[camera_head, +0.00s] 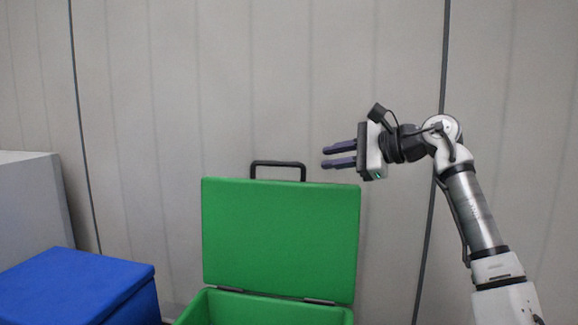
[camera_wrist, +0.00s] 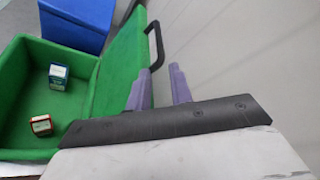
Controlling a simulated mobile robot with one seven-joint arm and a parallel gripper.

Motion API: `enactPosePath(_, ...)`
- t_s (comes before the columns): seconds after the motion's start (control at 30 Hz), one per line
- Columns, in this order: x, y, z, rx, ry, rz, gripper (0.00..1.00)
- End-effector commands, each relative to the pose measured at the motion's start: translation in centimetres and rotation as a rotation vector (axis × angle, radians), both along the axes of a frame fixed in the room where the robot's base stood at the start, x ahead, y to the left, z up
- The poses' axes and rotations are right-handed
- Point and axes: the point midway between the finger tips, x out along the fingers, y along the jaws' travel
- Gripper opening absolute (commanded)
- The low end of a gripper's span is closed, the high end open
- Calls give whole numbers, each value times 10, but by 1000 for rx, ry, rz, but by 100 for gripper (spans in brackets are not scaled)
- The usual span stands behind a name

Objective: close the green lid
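The green lid (camera_head: 280,238) stands upright, open, at the back of the green box (camera_head: 270,308), with a black handle (camera_head: 278,164) on its top edge. In the wrist view the lid (camera_wrist: 120,60) shows at a slant beside the box, with the handle (camera_wrist: 157,42) near the fingertips. My gripper (camera_head: 325,155) is above the lid's top right corner, its fingers pointing left. The two purple fingers are apart with nothing between them; they also show in the wrist view (camera_wrist: 160,72). From the head view I cannot tell whether the gripper is in front of or behind the lid.
A small blue-and-white box (camera_wrist: 58,76) and a small red-and-white box (camera_wrist: 41,125) lie inside the green box. A blue box (camera_head: 75,288) stands to the left, with a grey block (camera_head: 30,205) behind it. A pale panelled wall (camera_head: 230,80) closes the back.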

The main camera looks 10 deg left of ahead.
Motion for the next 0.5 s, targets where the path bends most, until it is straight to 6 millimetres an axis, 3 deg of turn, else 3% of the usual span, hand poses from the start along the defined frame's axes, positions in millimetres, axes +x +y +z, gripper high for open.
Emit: enactPosePath(0.5, 29, 96, -23, 4, 3, 6, 22)
